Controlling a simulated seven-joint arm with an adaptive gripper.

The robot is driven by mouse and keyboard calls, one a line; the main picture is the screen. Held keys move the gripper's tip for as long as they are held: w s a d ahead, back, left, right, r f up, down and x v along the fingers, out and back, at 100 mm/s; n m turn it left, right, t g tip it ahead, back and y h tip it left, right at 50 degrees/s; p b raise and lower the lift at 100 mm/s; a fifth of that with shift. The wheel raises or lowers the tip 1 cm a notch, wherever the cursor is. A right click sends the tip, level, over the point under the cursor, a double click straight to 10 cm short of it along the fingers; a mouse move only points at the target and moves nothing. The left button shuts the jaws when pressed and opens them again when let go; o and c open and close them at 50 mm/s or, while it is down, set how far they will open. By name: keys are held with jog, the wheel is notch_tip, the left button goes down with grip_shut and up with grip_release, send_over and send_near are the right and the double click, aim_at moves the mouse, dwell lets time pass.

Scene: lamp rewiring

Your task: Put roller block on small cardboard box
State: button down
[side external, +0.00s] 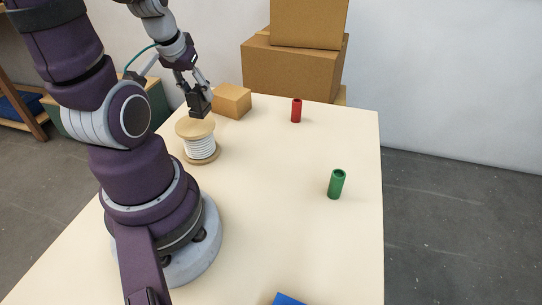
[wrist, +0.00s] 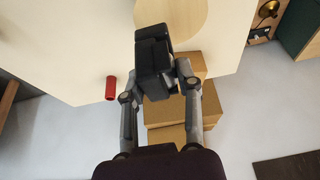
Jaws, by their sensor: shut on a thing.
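My gripper (side external: 199,92) is shut on the roller block, a dark, nearly black block (side external: 199,106). The block is held in the air near the wooden top of the cable spool, and I cannot tell the exact gap. In the wrist view the roller block (wrist: 153,62) sits between the two fingers. The small cardboard box (side external: 232,101) stands on the table just right of the gripper and behind the spool. In the wrist view the small box (wrist: 191,63) is partly hidden behind the block.
The spool (side external: 200,146) with white cable stands on the table. A red cylinder (side external: 296,110) and a green cylinder (side external: 337,184) stand to the right. Large stacked cardboard boxes (side external: 290,70) rise beyond the table's far edge. The table's middle is clear. A blue item (side external: 288,299) lies at the front edge.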

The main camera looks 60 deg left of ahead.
send_near(233, 87)
jog(key=shift+w+a+f, duration=0.2)
jog(key=shift+w+a, duration=0.3)
jog(key=shift+a, duration=0.1)
jog(key=shift+f, duration=1.75)
jog(key=c, duration=0.8)
grip_release()
jog(key=shift+f, duration=0.15)
jog(key=shift+o, duration=0.2)
